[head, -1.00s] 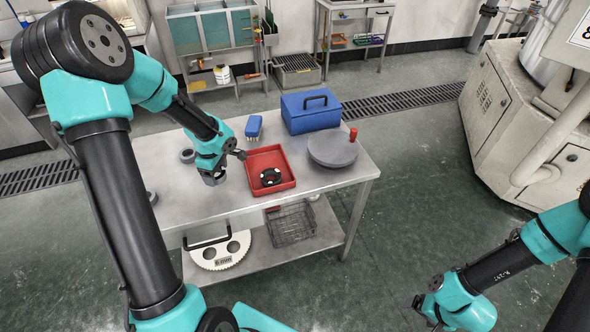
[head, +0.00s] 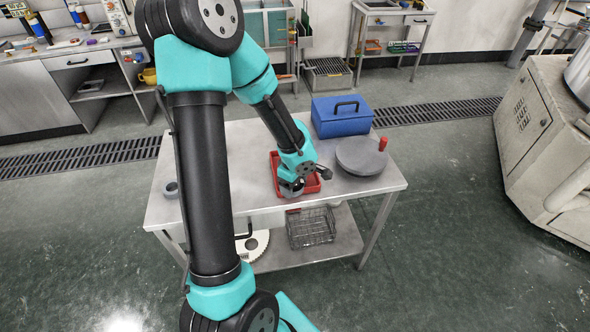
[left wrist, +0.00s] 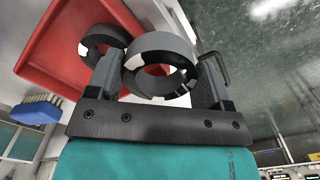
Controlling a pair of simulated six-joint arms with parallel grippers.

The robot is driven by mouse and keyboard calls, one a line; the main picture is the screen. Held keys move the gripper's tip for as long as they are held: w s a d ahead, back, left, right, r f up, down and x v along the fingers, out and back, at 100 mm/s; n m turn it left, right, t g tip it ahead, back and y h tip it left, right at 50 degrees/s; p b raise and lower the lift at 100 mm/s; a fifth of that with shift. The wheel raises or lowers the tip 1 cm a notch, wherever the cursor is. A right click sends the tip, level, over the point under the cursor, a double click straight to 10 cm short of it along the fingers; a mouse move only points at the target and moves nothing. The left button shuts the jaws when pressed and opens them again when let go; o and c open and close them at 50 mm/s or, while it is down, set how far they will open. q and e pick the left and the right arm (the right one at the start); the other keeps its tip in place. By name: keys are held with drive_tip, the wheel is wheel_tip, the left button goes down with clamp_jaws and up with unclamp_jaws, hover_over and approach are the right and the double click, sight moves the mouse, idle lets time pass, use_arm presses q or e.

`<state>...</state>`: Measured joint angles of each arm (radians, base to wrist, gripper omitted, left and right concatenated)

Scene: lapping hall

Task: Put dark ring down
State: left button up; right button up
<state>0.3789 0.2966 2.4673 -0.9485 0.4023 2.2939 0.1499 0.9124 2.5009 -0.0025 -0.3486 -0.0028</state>
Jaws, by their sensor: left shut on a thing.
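My left gripper (head: 292,184) is shut on a dark grey ring (left wrist: 160,76) with white and black patches, clasped between the two fingers in the left wrist view. In the head view the held ring (head: 291,191) is over the front part of the red tray (head: 313,187), which the gripper partly covers. The tray (left wrist: 40,48) also fills the upper left of the left wrist view. A second dark ring (left wrist: 98,40) with white patches lies in the tray, close beside the held one. Whether the held ring touches the tray is unclear. My right gripper is out of view.
A blue box (head: 342,118) and a round grey plate (head: 361,157) with a red knob stand right of the tray. A grey ring (head: 171,189) lies at the table's left end. The lower shelf holds a wire basket (head: 312,228). The table's front right is clear.

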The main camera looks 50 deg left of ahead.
use_arm(q)
drive_tip(key=w+a, duration=0.3)
drive_tip(key=w+a+f, duration=0.1)
drive_tip(key=w+a, duration=0.2)
drive_tip(key=a, duration=0.1)
drive_tip(key=w+a, duration=0.4)
drive_tip(key=shift+a+f, duration=0.1)
drive_tip(key=shift+f, duration=0.1)
drive_tip(key=shift+w+a, duration=0.3)
drive_tip(key=shift+a, duration=0.1)
drive_tip(key=shift+d+f, duration=0.1)
drive_tip(key=shift+f, duration=1.7)
drive_tip(key=shift+f, duration=0.15)
drive_tip(key=o, duration=0.7)
drive_tip(key=shift+o, duration=0.2)
wheel_tip(320, 180, up, 12)
